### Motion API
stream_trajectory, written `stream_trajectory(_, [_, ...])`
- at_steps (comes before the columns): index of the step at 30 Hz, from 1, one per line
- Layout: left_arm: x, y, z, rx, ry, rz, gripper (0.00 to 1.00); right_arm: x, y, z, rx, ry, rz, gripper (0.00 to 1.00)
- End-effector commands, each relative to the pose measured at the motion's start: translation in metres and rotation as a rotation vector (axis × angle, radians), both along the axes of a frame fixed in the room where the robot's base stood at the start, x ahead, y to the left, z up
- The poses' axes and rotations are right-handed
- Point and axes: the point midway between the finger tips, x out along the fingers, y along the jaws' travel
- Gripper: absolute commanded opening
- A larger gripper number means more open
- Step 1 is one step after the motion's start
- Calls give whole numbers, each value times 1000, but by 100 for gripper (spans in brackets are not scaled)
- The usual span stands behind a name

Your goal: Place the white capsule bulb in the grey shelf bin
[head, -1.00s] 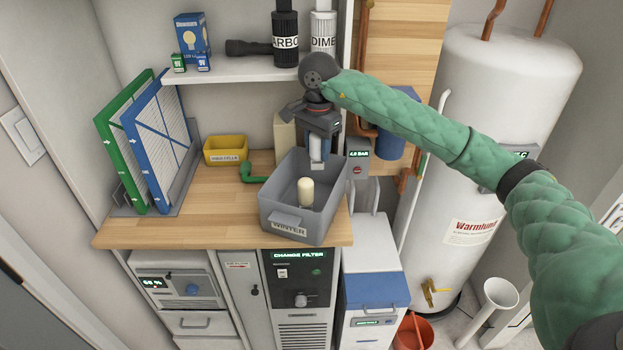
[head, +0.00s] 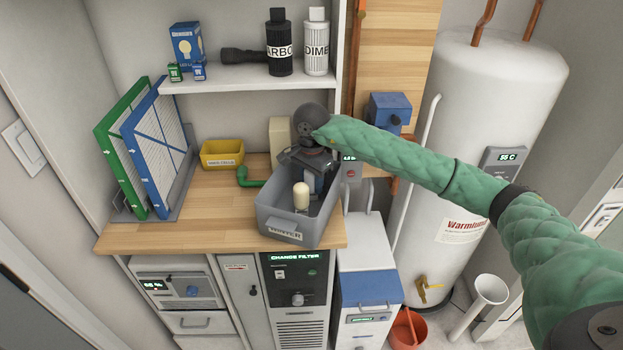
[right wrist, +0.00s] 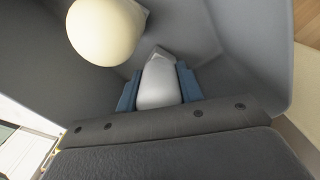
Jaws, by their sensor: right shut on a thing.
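The grey bin (head: 290,236), labelled WINTER, stands on the wooden worktop. My right gripper (head: 311,190) reaches down inside it near the back. In the right wrist view its blue fingers are shut on a white, rounded thing (right wrist: 158,82), which looks like the white capsule bulb. The bin's grey walls surround it there. In the head view the held bulb is mostly hidden by the gripper. A cream, round-topped bulb (head: 301,196) stands upright in the bin, apart from the held one; its top also shows in the right wrist view (right wrist: 105,28). My left gripper is not in view.
A yellow bin (head: 222,154) and a green bent pipe (head: 248,180) lie left of the grey bin. Blue and green framed filters (head: 150,150) stand further left. A shelf (head: 250,73) with bottles and small boxes hangs above. A white water tank (head: 480,130) stands right.

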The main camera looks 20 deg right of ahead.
Motion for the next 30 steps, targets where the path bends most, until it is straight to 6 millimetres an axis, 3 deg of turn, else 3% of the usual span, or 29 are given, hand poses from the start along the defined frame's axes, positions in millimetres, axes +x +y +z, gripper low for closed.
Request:
stream_trajectory(20, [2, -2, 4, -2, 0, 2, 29, 0, 0, -5, 0, -1, 1, 14])
stream_trajectory(21, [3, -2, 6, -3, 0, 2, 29, 0, 0, -5, 0, -1, 1, 40])
stream_trajectory(24, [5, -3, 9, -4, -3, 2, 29, 0, 0, -5, 0, -1, 1, 58])
stream_trajectory(30, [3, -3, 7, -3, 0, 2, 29, 0, 0, -5, 0, -1, 1, 58])
